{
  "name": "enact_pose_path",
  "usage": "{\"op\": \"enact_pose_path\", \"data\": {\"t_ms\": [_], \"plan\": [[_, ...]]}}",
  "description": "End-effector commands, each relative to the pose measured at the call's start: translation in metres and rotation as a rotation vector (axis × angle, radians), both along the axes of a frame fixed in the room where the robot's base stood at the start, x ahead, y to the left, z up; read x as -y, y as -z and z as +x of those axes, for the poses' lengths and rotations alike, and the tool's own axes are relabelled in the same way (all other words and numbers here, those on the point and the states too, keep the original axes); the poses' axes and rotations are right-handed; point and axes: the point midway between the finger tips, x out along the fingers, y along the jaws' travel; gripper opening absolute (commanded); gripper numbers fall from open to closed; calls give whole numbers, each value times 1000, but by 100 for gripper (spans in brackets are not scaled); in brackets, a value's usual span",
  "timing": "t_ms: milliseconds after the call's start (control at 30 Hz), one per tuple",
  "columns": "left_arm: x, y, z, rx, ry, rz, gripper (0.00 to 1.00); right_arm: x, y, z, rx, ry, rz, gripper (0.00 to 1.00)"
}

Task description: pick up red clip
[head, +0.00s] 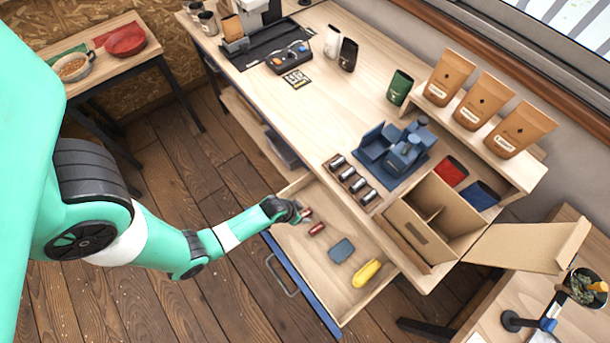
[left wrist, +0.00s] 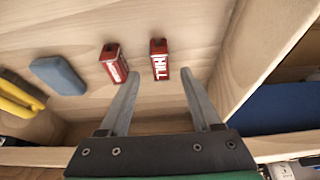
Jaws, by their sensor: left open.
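Two small red clips lie in the open wooden drawer (head: 310,262). One red clip (head: 317,229) lies on the drawer floor, and the other (head: 306,212) is right at my left gripper (head: 299,214), partly hidden by it. In the left wrist view, the clip with white lettering (left wrist: 159,60) lies just beyond the gap between the open fingertips (left wrist: 160,75). The other clip (left wrist: 114,64) is to its left, just outside the left finger. The left gripper is open and empty. The right gripper is not in view.
A blue-grey pad (head: 341,250) and a yellow object (head: 367,273) share the drawer. The drawer's side wall (left wrist: 275,50) stands close to the right of the fingers. A cardboard box (head: 412,240) and several small cylinders (head: 358,186) are on the bench above.

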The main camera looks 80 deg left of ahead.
Motion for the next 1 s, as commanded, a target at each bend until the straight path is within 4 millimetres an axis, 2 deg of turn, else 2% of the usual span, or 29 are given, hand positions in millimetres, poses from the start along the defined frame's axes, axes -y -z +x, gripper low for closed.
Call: {"op": "enact_pose_path", "data": {"t_ms": [100,233,533,867,900,1000], "plan": [[-3,24,5,-1,0,0,65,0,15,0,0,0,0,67],[-6,42,13,0,0,0,65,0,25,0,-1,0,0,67],[-7,44,15,1,0,0,63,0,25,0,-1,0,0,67],[-7,44,15,1,0,0,4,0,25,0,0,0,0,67],[-7,44,15,1,0,0,0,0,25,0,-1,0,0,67],[-7,44,15,1,0,0,0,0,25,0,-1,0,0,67]]}}
